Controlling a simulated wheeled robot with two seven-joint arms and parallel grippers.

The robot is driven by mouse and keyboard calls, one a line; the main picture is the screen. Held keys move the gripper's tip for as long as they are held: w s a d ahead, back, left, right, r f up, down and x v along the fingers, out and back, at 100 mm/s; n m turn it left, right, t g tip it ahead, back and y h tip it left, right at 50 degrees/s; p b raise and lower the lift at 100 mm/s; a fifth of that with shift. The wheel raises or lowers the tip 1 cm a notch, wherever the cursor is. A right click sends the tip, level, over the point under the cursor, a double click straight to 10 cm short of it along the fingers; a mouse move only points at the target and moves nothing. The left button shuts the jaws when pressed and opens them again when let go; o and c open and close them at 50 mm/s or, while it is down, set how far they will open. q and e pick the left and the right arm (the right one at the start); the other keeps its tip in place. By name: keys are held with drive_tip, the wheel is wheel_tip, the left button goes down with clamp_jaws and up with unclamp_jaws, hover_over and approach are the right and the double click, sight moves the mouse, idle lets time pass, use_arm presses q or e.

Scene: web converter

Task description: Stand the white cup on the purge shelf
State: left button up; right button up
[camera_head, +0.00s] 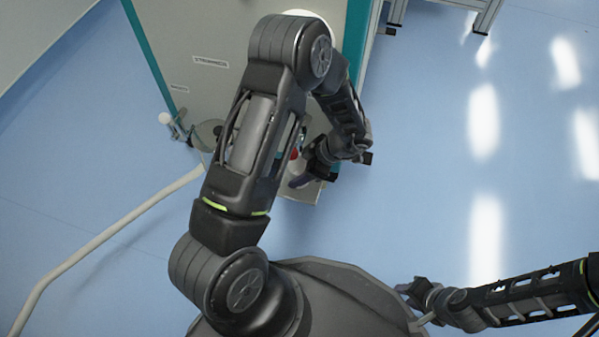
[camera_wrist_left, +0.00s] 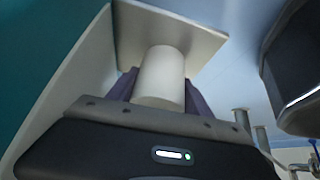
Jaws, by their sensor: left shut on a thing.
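The white cup (camera_wrist_left: 162,78) is between the two dark purple fingers of my left gripper (camera_wrist_left: 158,92), which is shut on it in the left wrist view. The pale purge shelf (camera_wrist_left: 207,44) lies just beyond the cup, with a pale side panel (camera_wrist_left: 75,85) on the left. I cannot tell whether the cup's far end touches the shelf. In the head view my left gripper (camera_head: 300,179) is low beside the machine, over part of the shelf (camera_head: 304,194), and my arm hides most of this. My right gripper (camera_head: 413,289) is at the lower right, away from the shelf; its jaw opening is unclear.
The grey and teal machine (camera_head: 205,95) stands behind my left arm. A pale hose or rail (camera_head: 100,238) runs across the floor on the left. A dark box-like part (camera_wrist_left: 295,85) is close on the right in the wrist view. The blue floor on the right is open.

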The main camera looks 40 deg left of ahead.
use_arm(q)
drive_tip(key=o, duration=1.3)
drive_tip(key=shift+o, duration=0.2)
drive_tip(key=shift+w+d+r, duration=0.1)
drive_tip(key=shift+d+r, duration=0.05)
drive_tip(key=shift+r, duration=0.25)
drive_tip(key=p+v, duration=0.5)
drive_tip(key=v, duration=0.6)
